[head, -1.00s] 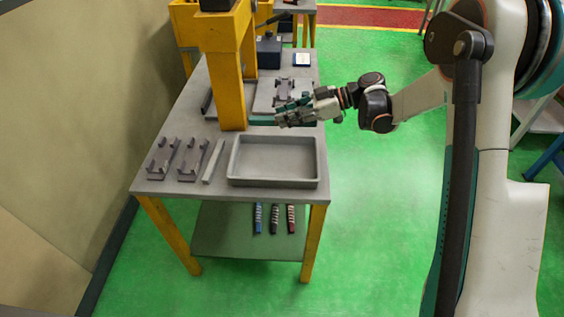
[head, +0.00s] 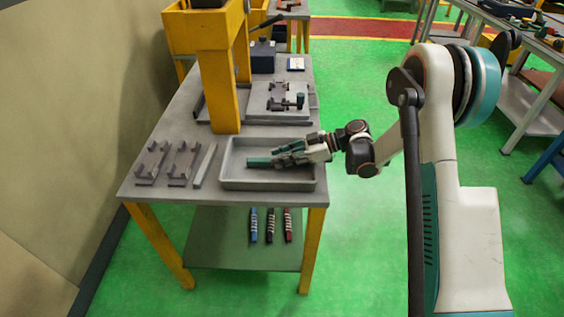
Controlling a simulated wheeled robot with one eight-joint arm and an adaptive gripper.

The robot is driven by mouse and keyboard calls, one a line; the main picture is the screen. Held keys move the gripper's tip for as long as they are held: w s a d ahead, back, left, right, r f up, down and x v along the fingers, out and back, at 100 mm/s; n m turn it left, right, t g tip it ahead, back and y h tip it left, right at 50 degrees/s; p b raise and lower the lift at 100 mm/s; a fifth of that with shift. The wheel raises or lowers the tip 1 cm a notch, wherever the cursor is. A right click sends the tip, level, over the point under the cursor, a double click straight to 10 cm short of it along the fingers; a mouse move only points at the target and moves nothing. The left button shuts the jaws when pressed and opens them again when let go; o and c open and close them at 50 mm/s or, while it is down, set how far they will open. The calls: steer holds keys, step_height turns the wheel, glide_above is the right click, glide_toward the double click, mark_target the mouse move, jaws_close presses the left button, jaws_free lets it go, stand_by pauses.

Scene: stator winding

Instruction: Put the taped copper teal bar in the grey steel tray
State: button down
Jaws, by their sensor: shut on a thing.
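The teal bar (head: 257,162) is held in my gripper (head: 287,158), its free end sticking out to the left. The gripper is shut on it. The grey steel tray (head: 266,185) stands near the front right corner of the table. The bar and the gripper's fingers are over the tray, within its outline. I cannot tell whether the bar touches the tray floor. The fingers hide the bar's right part, and the copper and tape cannot be made out. Nothing else shows in the tray.
A yellow press column (head: 221,85) rises just behind the tray. Two grey cradles (head: 151,163) and a light strip (head: 204,165) lie left of the tray. A fixture plate (head: 277,98) lies behind. Blue, dark and red bars (head: 271,225) lie on the lower shelf (head: 220,250).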

steer(key=shift+f, duration=0.45)
steer(key=c, duration=1.4)
jaws_free()
steer(key=shift+c, duration=0.2)
